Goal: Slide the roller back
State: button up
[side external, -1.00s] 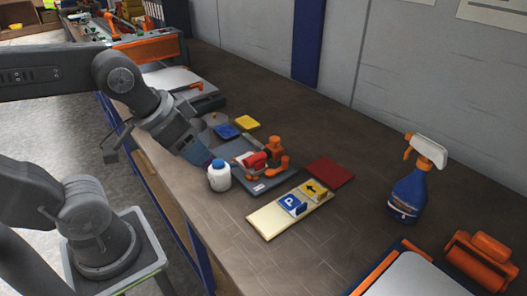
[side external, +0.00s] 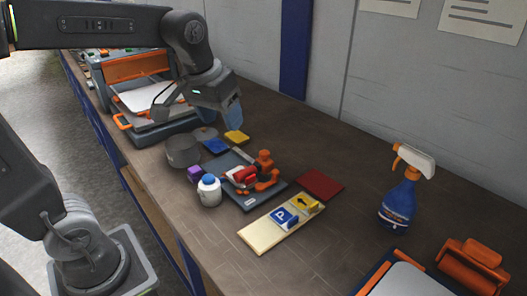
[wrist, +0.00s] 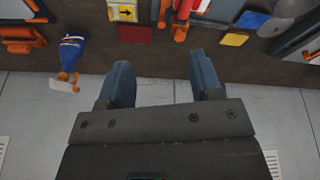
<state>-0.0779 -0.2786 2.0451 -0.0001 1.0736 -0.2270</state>
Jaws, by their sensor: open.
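An orange roller-like part (side external: 474,262) lies at the lower right of the bench, beside a white sheet in an orange-edged frame (side external: 412,278). Orange parts at the left edge of the wrist view (wrist: 22,38) look like the same unit. Another orange bar (side external: 138,66) spans the flatbed machine at the back left. I cannot tell which one the task means. My gripper (side external: 232,112) is open and empty, above the bench near the wall. In the wrist view its blue fingers (wrist: 162,72) are apart, with bare bench and wall between and beyond them.
A spray bottle (side external: 402,196) stands upright between my gripper and the lower-right orange part. A cream board (side external: 262,236) with sign blocks, a red plate (side external: 320,184), a white jar (side external: 209,191) and a grey tray with red and orange tools (side external: 247,202) fill the middle.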

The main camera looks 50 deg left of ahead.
jog(key=w+a+f+n+g, duration=0.2)
jog(key=w+a+n, duration=0.15)
jog(key=w, duration=0.65)
jog(key=n+g, duration=0.1)
jog(key=n, duration=0.1)
send_near(265, 152)
notch_tip(265, 152, down, 9)
jog(key=shift+a+f, duration=0.1)
grip_shut()
